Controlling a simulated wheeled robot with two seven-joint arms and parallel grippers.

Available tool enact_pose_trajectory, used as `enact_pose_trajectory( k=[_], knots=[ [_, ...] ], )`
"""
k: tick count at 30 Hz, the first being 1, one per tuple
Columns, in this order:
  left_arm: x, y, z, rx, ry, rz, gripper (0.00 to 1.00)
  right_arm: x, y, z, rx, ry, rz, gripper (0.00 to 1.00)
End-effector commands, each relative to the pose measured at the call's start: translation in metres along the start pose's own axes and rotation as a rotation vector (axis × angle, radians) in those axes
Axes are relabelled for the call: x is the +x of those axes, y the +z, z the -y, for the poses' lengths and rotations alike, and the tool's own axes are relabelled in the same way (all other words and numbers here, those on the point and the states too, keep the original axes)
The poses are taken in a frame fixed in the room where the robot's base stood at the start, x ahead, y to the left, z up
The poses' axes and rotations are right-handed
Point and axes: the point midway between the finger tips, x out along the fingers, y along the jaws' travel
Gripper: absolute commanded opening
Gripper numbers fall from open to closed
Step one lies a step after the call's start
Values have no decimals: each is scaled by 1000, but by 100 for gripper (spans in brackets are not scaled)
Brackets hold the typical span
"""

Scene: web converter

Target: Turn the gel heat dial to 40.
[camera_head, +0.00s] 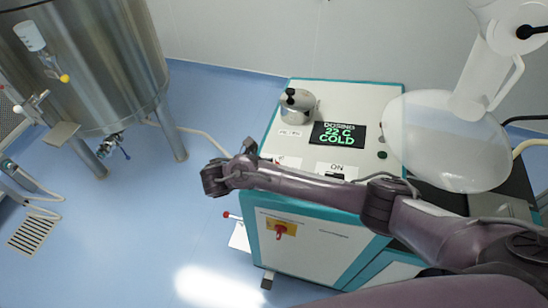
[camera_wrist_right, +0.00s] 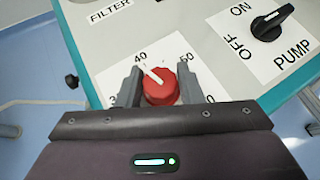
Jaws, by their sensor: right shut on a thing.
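The gel heat dial (camera_wrist_right: 160,92) is a red round knob on a white scale plate in the right wrist view. Its white pointer line slants up and left, toward the 40 mark (camera_wrist_right: 140,58). My right gripper (camera_wrist_right: 160,84) is shut on the dial, one grey finger on each side. In the head view, my right arm reaches in from the right and largely hides the dial. The display (camera_head: 338,135) on the panel reads "DOSING 22 C COLD" in green. My left gripper is not in view.
A black pump switch (camera_wrist_right: 272,24) with ON and OFF labels sits right of the dial. A metal pot (camera_head: 298,106) stands on the panel top. A large clear vessel (camera_head: 447,140) is at the right, and a steel tank (camera_head: 95,60) at the left. Blue floor is open between.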

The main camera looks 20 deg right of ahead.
Motion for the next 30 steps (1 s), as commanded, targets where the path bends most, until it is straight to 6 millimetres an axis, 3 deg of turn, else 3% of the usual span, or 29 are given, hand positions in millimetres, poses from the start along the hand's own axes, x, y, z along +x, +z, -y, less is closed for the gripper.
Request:
enact_pose_trajectory(
  k=[1,3,12,30],
  knots=[
    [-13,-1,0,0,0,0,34,-5,7,0,23,-33,1,11],
    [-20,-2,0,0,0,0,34,-4,7,0,54,-75,1,11],
    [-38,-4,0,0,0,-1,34,-2,4,-1,145,-201,1,11],
    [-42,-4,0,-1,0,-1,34,0,2,-1,180,-245,1,11]
  ],
)
